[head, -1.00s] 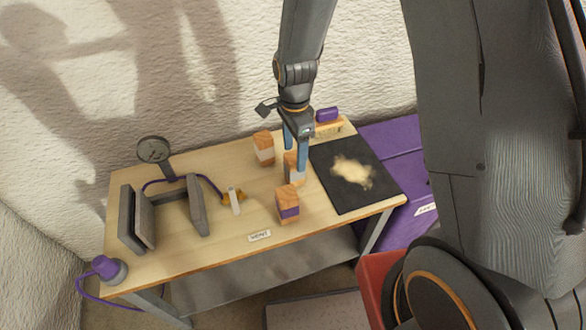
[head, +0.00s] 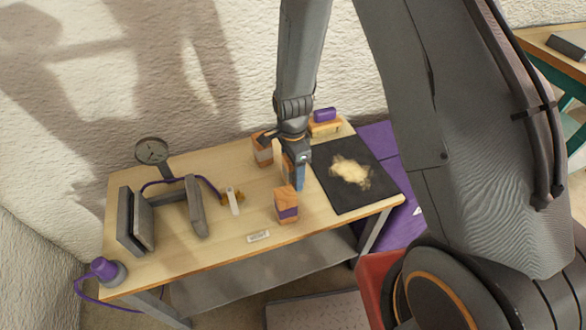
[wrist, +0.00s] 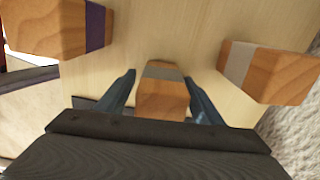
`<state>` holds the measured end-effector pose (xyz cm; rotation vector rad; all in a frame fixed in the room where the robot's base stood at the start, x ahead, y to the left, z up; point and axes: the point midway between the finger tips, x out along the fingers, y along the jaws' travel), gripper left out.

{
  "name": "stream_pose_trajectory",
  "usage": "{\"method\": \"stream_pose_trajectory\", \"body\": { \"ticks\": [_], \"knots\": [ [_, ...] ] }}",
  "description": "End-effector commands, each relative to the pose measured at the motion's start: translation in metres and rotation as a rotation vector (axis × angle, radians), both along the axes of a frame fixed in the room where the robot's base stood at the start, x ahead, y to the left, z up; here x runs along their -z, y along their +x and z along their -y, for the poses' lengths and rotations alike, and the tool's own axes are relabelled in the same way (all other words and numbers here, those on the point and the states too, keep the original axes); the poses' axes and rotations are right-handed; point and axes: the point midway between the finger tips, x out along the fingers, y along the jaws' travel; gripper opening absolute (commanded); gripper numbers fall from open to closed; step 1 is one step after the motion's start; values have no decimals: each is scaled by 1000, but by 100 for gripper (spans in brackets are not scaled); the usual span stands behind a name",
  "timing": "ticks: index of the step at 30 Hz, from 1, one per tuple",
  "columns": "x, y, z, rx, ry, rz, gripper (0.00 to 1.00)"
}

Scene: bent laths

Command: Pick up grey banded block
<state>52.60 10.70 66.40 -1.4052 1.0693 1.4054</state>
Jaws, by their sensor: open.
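The grey banded block (wrist: 162,98) is a small wooden block with a grey band, standing between the two blue fingers of my gripper (wrist: 159,82) in the wrist view. My gripper is open, with a finger on either side of the block and a narrow gap showing at each side. In the head view my gripper (head: 296,180) is low over the bench and hides most of the grey banded block (head: 287,167).
A purple banded block (head: 287,205) stands nearer the bench's front edge. A white banded block (head: 262,148) stands behind. A dark mat (head: 335,196) with a pale dusty patch lies to the right. A grey clamp-like fixture (head: 195,207) stands left.

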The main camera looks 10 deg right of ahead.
Motion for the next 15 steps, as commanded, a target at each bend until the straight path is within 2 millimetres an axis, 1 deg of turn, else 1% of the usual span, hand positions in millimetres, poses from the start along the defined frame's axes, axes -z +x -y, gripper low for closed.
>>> {"method": "stream_pose_trajectory", "body": {
  "ticks": [6,7,14,15],
  "knots": [
    [1,0,0,0,0,0,61],
    [1,0,0,0,0,0,59],
    [1,0,0,0,0,0,20],
    [1,0,0,0,0,0,14]
  ]
}}
